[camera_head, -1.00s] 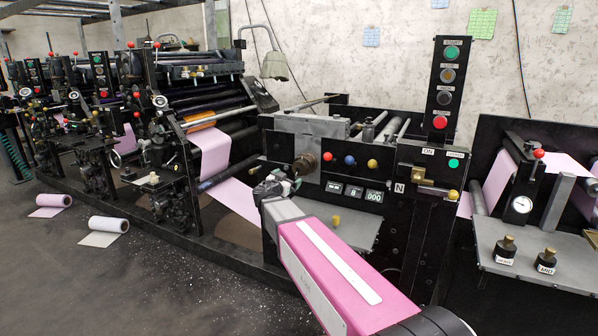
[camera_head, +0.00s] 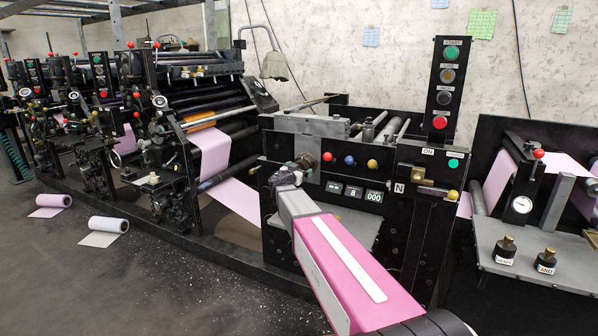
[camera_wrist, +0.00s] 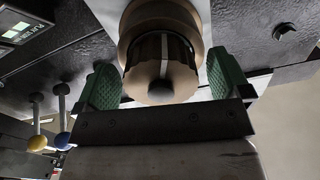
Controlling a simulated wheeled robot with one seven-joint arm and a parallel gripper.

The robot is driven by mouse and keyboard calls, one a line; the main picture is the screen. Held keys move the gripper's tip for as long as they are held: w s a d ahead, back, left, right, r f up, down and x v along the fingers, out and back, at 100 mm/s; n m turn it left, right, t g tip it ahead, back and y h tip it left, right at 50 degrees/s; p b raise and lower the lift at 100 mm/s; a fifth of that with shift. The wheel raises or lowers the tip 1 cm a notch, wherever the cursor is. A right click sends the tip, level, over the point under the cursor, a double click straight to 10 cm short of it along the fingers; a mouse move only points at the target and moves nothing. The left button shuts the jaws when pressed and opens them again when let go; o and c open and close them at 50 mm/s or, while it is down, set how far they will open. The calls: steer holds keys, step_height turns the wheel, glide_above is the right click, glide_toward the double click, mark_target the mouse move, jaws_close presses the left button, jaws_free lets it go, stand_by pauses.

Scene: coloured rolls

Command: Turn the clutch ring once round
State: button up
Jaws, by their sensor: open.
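The clutch ring appears to be the brown, ridged round part (camera_wrist: 160,50) on the dark machine front, seen close up in the wrist view. In the head view its brown edge (camera_head: 312,158) shows just beyond my gripper (camera_head: 296,168), which hides most of it. My gripper's green pads (camera_wrist: 163,82) stand open on either side of the ring's near end. A dark gap seems to show beside each pad, but I cannot tell whether either one touches.
Red (camera_head: 327,157), blue (camera_head: 349,160) and yellow (camera_head: 372,163) knobs project right of the ring. Small displays (camera_head: 353,191) sit below them. A grey shelf (camera_head: 350,228) juts out underneath. A button column (camera_head: 447,85) stands to the right. Pink web (camera_head: 235,190) runs at the left.

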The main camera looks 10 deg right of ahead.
steer(key=c, duration=1.3)
steer(key=shift+m, duration=3.3)
steer(key=shift+w+r+m, duration=0.1)
steer(key=shift+m, duration=2.4)
steer(key=shift+a+m, duration=0.1)
steer(key=shift+m, duration=0.4)
steer(key=o, duration=1.3)
